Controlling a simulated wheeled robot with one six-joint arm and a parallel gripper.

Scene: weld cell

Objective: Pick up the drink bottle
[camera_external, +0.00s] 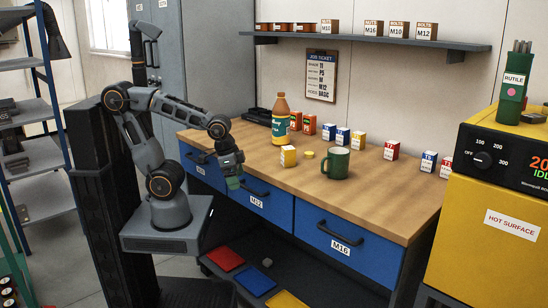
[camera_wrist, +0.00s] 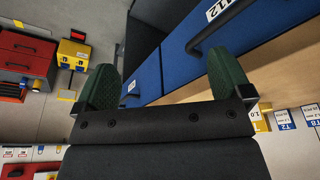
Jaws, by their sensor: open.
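The drink bottle (camera_external: 281,120) stands upright on the wooden workbench, towards its back left. It is orange-brown with a teal label and an orange cap. My gripper (camera_external: 234,182) is in front of the bench's front edge, by the blue drawers, lower than the bottle and apart from it. In the wrist view my gripper (camera_wrist: 164,90) shows two green fingertips spread wide with nothing between them. The blue drawer fronts and a strip of bench top show beyond them. I cannot make out the bottle in the wrist view.
A yellow-and-white box (camera_external: 288,156), a green mug (camera_external: 336,163) and a yellow cap-like disc (camera_external: 309,155) stand near the bottle. Orange boxes (camera_external: 309,124) are just right of it. Drawer handles (camera_external: 255,188) jut out near my gripper. The bench's front right is clear.

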